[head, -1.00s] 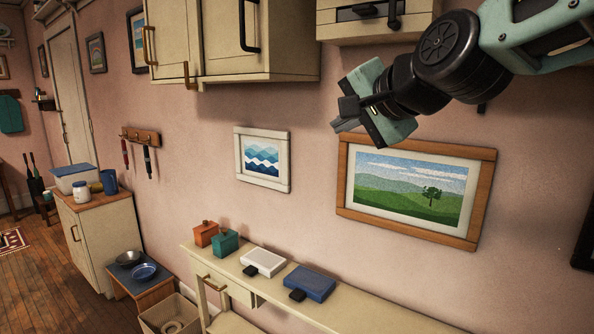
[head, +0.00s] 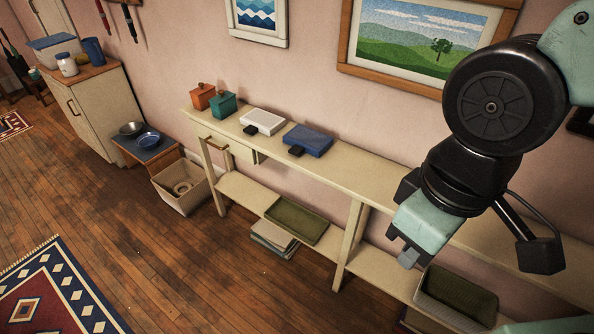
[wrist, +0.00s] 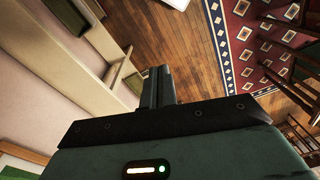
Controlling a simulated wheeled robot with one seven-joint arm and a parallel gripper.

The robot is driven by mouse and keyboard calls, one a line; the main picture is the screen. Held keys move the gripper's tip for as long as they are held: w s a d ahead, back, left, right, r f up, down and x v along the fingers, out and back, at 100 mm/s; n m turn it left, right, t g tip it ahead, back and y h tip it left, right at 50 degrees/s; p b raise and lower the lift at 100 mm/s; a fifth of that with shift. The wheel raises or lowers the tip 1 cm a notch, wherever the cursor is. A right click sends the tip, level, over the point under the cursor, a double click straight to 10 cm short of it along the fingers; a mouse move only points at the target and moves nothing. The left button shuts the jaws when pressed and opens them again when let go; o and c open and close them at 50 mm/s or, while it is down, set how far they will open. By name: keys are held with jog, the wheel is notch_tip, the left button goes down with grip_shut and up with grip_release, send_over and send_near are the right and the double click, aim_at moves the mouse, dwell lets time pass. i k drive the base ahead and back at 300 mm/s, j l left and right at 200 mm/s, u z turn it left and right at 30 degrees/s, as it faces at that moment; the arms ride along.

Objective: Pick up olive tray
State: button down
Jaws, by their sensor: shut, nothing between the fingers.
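The olive tray (head: 297,221) is a shallow rectangular tray lying flat on the lower shelf of the cream console table, left of its middle leg. My gripper (head: 408,258) points down in front of the table, to the right of the tray and apart from it. Its fingers are shut and empty; they also show in the wrist view (wrist: 160,88). I cannot make out the tray in the wrist view.
The console table (head: 350,172) carries a blue box (head: 308,139), a white box (head: 263,121) and two canisters. Its middle leg (head: 351,245) stands between tray and gripper. A pale stack (head: 272,240) sits below the tray. Wooden floor in front is clear.

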aim_at(303, 224)
jog(key=i+j, duration=0.15)
jog(key=j, duration=0.25)
jog(key=i+j, duration=0.15)
jog(key=j, duration=0.25)
jog(key=i+j, duration=0.2)
jog(key=j, duration=0.2)
jog(key=i+j, duration=0.15)
jog(key=j, duration=0.25)
jog(key=i+j, duration=0.15)
jog(key=j, duration=0.25)
jog(key=i+j, duration=0.15)
jog(key=j, duration=0.25)
jog(key=l+z, duration=0.05)
